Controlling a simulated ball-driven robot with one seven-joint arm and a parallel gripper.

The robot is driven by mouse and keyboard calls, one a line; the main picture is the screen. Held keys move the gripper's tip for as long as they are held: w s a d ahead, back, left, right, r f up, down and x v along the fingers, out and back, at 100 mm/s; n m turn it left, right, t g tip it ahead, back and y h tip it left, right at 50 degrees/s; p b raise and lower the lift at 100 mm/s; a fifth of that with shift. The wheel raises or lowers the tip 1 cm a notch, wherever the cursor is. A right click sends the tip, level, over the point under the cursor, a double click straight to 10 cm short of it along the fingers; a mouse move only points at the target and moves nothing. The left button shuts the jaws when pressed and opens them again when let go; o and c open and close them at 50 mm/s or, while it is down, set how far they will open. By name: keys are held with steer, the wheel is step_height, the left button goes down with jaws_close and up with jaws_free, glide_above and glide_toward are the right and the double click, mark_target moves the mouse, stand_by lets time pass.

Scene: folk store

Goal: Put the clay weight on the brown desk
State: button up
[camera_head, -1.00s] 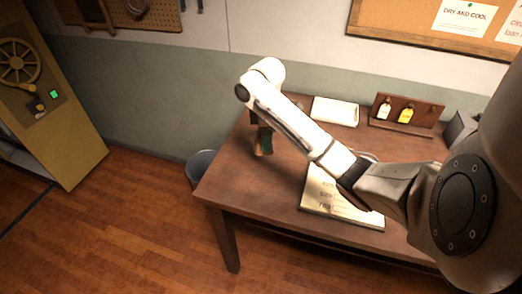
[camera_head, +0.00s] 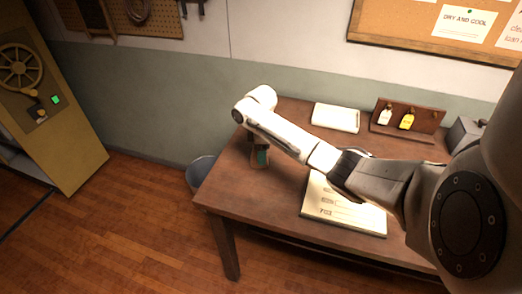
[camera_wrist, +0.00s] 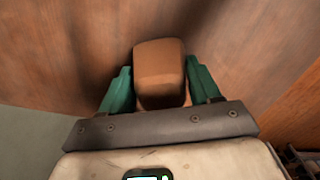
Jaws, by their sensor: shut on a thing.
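The clay weight (camera_wrist: 159,72) is a brown block with rounded edges, seen in the wrist view between the two green fingers of my gripper (camera_wrist: 159,92). My gripper is shut on it. The brown desk (camera_head: 220,184) stands against the wall in the head view. There my gripper (camera_head: 261,158) is over the left part of the desk, pointing down, with a green finger visible. The wooden desk surface (camera_wrist: 60,60) fills most of the wrist view behind the weight. I cannot tell whether the weight touches the desk.
A sheet or board with print (camera_head: 345,212) lies at the desk's front. A white tray (camera_head: 336,117) and a small rack with tags (camera_head: 407,119) stand at the back. A grey box (camera_head: 464,135) is at the right. A bin (camera_head: 201,168) stands left of the desk.

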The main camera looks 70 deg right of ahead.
steer(key=shift+f, duration=0.15)
steer(key=o, duration=1.3)
step_height(320, 180, up, 12)
steer(key=shift+r+b, duration=0.2)
steer(key=shift+b, duration=0.25)
